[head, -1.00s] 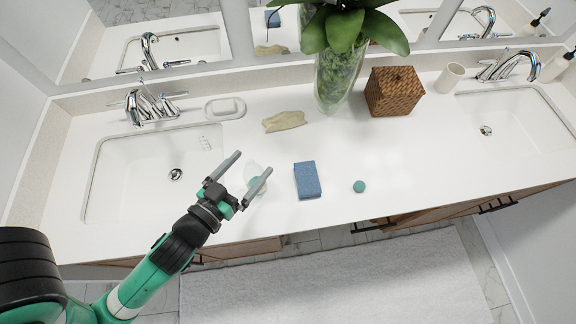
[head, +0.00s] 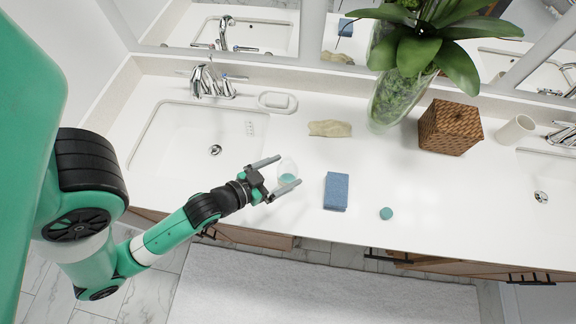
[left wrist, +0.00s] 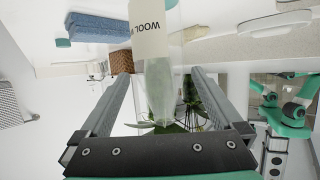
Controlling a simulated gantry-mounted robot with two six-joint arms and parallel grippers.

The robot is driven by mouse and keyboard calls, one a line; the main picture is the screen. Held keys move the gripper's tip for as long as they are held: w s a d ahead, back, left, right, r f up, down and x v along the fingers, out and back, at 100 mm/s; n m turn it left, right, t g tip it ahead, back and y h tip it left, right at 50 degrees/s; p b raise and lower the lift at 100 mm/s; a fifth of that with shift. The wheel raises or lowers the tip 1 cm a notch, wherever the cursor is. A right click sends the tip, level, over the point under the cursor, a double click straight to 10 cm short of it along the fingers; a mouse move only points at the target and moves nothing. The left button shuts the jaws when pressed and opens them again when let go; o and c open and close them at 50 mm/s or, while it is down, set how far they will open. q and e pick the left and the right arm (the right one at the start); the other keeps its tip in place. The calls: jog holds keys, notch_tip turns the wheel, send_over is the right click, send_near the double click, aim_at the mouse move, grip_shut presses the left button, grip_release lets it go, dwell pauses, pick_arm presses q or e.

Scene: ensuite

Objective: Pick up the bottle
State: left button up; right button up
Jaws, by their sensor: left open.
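The bottle (head: 288,169) is clear, with teal at its lower part, and stands on the white counter left of the blue sponge in the head view. In the left wrist view the bottle (left wrist: 150,38) carries a pale label reading "WOOL". My left gripper (head: 288,170) is open, with one finger on either side of the bottle. In the left wrist view its fingers (left wrist: 157,85) are spread, with visible gaps beside the bottle. My right gripper is not in view.
The blue sponge (head: 336,191) and a small teal round thing (head: 386,213) lie to the right. A beige cloth-like piece (head: 330,129), a soap dish (head: 278,102), a plant vase (head: 397,100) and a woven box (head: 450,128) are farther back. A sink (head: 190,140) is left.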

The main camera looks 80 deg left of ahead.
aim_at(295, 166)
pick_arm(q)
jog(key=shift+f+b+x, duration=0.15)
jog(key=shift+x, duration=1.2)
jog(key=shift+f+b+x, duration=0.15)
jog(key=shift+f+x, duration=0.05)
jog(key=shift+x, duration=1.15)
jog(key=shift+s, duration=0.2)
jog(key=shift+c, duration=0.3)
jog(key=c, duration=1.4)
jog(key=shift+r, duration=0.15)
